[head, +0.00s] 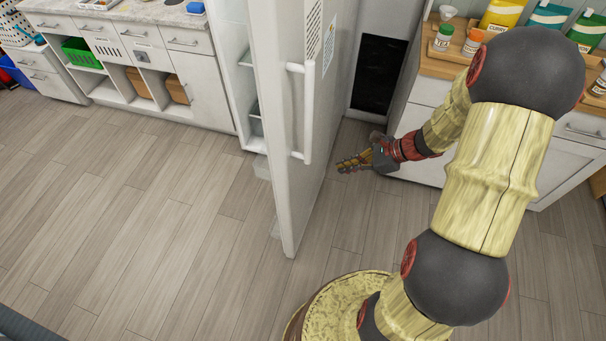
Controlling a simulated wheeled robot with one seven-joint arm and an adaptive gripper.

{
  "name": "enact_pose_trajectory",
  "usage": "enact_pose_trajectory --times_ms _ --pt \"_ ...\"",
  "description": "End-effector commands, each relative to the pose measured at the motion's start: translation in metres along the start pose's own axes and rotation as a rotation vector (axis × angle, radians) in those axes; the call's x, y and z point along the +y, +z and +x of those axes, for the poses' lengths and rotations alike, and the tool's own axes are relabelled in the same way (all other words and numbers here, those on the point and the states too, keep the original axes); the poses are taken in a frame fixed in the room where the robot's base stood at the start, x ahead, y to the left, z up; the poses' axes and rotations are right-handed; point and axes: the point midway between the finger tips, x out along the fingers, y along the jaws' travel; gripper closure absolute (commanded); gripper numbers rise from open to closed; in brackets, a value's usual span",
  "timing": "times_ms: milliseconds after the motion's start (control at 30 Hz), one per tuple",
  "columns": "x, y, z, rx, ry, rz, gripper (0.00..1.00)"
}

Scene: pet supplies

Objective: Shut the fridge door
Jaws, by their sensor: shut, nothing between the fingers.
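The white fridge door (283,130) stands wide open in the middle of the head view, its edge toward me. Its long white handle (300,112) is on the face turned to the right. The fridge interior with shelves (238,75) shows to the left of the door. My gripper (342,166) is shut and empty, to the right of the door's outer face, with its fingertips pointing left toward it. A small gap seems to lie between the fingertips and the door, but the exact distance is hard to tell.
White cabinets with a counter (130,25) line the back left, holding a green basket (80,52). A wooden-topped cabinet (450,62) with jars and bags stands at right, close to my arm. The wood-plank floor (150,220) left of the door is clear.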

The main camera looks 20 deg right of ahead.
Motion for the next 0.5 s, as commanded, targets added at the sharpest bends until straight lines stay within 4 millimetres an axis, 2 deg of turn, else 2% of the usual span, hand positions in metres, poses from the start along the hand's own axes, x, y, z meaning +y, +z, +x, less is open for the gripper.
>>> enact_pose_trajectory --times_ms 33,67,267,367,500 --pt "-0.013 0.006 -0.003 -0.015 -0.034 0.045 1.00" --pt "-0.018 0.009 -0.004 -0.025 -0.050 0.076 1.00" --pt "-0.020 0.011 0.002 -0.036 -0.056 0.156 1.00" --pt "-0.020 0.010 0.014 -0.035 -0.054 0.155 1.00" --pt "-0.021 0.011 0.040 -0.036 -0.052 0.153 1.00"
